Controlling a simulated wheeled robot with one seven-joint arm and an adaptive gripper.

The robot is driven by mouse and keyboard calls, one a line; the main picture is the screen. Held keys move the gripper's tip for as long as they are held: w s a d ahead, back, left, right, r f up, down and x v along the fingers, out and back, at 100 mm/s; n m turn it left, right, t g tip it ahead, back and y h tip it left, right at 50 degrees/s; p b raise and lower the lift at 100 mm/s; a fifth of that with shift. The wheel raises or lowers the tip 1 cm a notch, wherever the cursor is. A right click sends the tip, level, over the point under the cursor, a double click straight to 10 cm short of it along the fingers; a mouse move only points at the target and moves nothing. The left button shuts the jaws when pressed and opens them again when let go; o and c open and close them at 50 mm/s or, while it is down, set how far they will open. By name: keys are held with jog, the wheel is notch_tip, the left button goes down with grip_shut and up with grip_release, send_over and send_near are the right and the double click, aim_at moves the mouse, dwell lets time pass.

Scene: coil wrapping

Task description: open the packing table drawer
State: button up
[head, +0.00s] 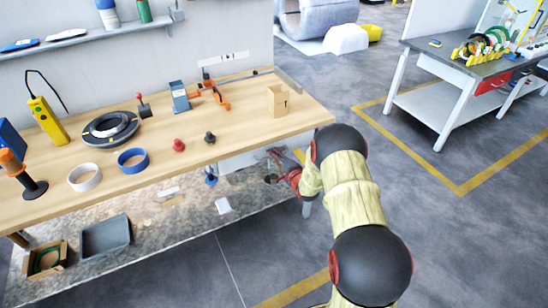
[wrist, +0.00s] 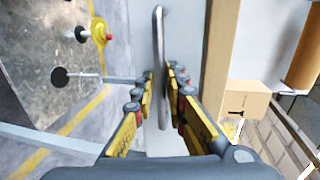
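The packing table (head: 235,130) has a light wood top; its edge (wrist: 218,60) runs upright in the wrist view. A light grey panel, seemingly the drawer front (wrist: 185,30), lies beside this edge. A slim metal bar handle (wrist: 160,50) stands out in front of it. My gripper (wrist: 158,88) is open, with one finger on each side of the handle and small gaps showing. In the head view my gripper (head: 284,176) is beneath the table's front edge near the right end, partly hidden by my arm. I cannot tell how far the drawer is out.
A cardboard box (head: 277,101), tape rolls (head: 132,160) and tools stand on the tabletop. A lower shelf (head: 165,225) holds a grey tray (head: 105,237). Another workbench (head: 470,65) stands at the back right. The floor (head: 455,235) right of my arm is clear.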

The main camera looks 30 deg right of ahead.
jog(key=shift+c, duration=0.3)
grip_shut()
jog(key=shift+s, duration=0.1)
dwell(0.4)
